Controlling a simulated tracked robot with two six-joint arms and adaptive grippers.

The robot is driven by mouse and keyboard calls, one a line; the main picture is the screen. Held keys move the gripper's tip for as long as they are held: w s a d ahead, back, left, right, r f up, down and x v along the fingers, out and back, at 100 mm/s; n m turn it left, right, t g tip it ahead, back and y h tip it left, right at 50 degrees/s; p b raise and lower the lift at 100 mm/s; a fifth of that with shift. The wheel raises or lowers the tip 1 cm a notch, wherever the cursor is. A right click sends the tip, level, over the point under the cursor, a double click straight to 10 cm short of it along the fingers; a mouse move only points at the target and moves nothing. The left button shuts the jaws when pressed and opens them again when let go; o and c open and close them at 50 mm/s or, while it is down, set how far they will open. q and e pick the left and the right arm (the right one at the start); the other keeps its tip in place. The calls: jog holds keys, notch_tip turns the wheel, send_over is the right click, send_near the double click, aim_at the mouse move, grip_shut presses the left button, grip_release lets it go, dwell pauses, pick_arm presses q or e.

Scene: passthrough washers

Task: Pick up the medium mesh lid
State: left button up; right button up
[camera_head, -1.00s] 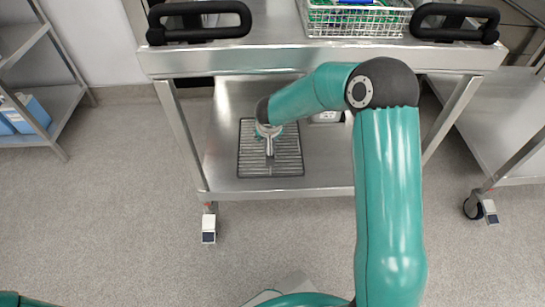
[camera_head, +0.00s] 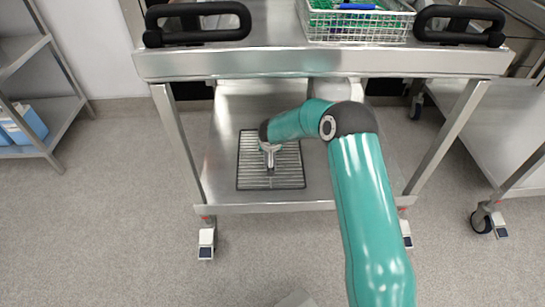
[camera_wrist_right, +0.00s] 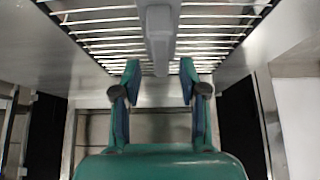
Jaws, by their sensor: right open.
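The mesh lid (camera_head: 291,165) is a dark-framed rectangle of thin metal bars on the lower shelf of the steel cart. In the right wrist view its wires (camera_wrist_right: 215,32) fill the top, with a grey handle bar (camera_wrist_right: 160,30) along the middle. My right gripper (camera_wrist_right: 160,76) is open and empty. Its two teal fingertips are spread to either side of the line of the bar, close to its near end. I cannot tell whether they touch the lid. In the head view my right arm reaches down to the lid and hides part of it. My left gripper is out of view.
The cart's top shelf (camera_head: 270,62) overhangs the lower shelf (camera_head: 225,125). A wire basket (camera_head: 362,32) with green and blue contents stands on top between black handles. Cart legs stand on both sides of the lower shelf. A blue container (camera_head: 22,125) sits on the left rack.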

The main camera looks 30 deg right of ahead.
jog(key=b+x, duration=0.1)
jog(key=x, duration=0.4)
jog(key=shift+c, duration=0.2)
grip_shut()
jog(key=shift+w+r, duration=0.1)
